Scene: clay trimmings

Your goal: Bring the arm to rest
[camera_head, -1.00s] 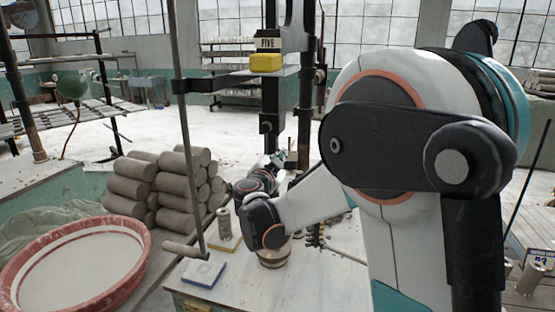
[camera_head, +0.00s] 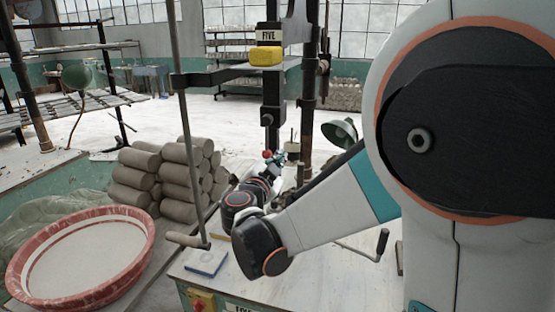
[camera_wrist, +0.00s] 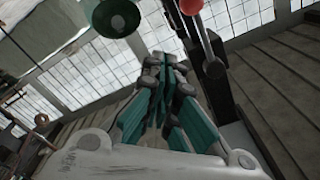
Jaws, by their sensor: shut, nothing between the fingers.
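My gripper (camera_wrist: 166,62) is shut and empty in the wrist view, its teal and grey fingers together and pointing toward the windows. In the head view my gripper (camera_head: 277,158) is small and partly hidden behind my wrist, beyond my folded arm. It is raised near the dark upright post of a machine. My large white and black arm link fills the right side of the head view and hides much of the bench. No object is held.
A green lamp shade (camera_head: 341,132) stands close behind my arm; a green shade (camera_wrist: 115,17) and a red ball (camera_wrist: 191,6) show near my fingers. A worktable (camera_head: 225,275) lies below. Stacked clay rolls (camera_head: 180,175) and a red-rimmed basin (camera_head: 140,262) are left.

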